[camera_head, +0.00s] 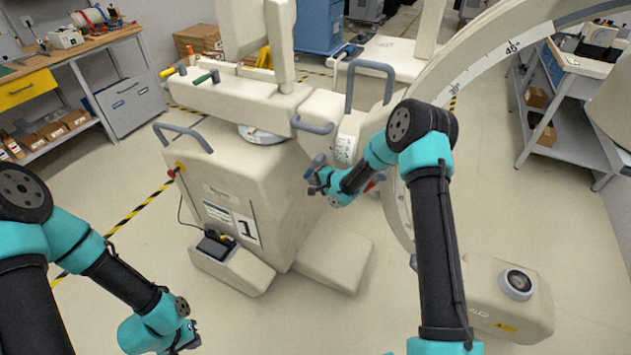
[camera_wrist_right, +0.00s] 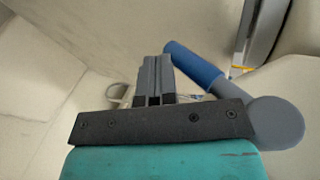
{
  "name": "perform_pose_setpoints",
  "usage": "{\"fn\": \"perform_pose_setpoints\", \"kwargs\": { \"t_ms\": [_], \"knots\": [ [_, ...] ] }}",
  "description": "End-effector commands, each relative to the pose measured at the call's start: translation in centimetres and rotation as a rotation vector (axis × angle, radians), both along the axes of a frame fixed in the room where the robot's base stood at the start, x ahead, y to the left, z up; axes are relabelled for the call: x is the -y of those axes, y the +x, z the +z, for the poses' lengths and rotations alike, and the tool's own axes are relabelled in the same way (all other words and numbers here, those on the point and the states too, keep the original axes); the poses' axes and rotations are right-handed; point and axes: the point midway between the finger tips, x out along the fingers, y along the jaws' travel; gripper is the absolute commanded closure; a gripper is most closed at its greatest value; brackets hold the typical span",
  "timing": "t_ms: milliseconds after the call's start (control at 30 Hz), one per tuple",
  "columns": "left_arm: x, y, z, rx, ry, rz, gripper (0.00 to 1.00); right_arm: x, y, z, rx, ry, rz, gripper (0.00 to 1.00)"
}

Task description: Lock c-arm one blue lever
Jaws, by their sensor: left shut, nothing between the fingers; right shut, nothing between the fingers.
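C-arm one is the cream cart (camera_head: 225,185) with a "1" label in the middle of the head view. Its blue lever (camera_wrist_right: 195,65) shows in the right wrist view, running up and left from a round grey hub (camera_wrist_right: 277,122). The lever also shows small at the cart's right side in the head view (camera_head: 315,163). My right gripper (camera_wrist_right: 155,75) is shut and empty, with its fingers just left of the lever. Whether they touch it I cannot tell. My left gripper (camera_head: 190,338) is shut and empty, low at the left, away from the cart.
Yellow and green handles (camera_head: 203,78) stick out from the cart's top. Grey rails (camera_head: 370,70) stand on it. The big curved C-arm (camera_head: 480,80) rises at the right. A workbench (camera_head: 70,55) stands at the back left.

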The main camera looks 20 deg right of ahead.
Motion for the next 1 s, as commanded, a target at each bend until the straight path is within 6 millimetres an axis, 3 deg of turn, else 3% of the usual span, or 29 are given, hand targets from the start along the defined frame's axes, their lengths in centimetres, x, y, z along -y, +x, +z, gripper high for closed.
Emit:
{"fn": "perform_pose_setpoints", "kwargs": {
  "t_ms": [467,667,1000],
  "knots": [
    [0.0,0.0,0.0,0.000,0.000,0.000,1.00,0.4,-0.8,-0.5,-0.001,0.002,0.001,1.00],
    [0.0,0.0,0.0,0.000,0.000,0.000,1.00,1.4,-2.9,-2.0,-0.003,0.001,0.009,1.00],
    [0.0,0.0,0.0,0.000,0.000,0.000,1.00,5.3,-7.9,-3.5,-0.002,0.000,0.009,1.00]
  ]
}}
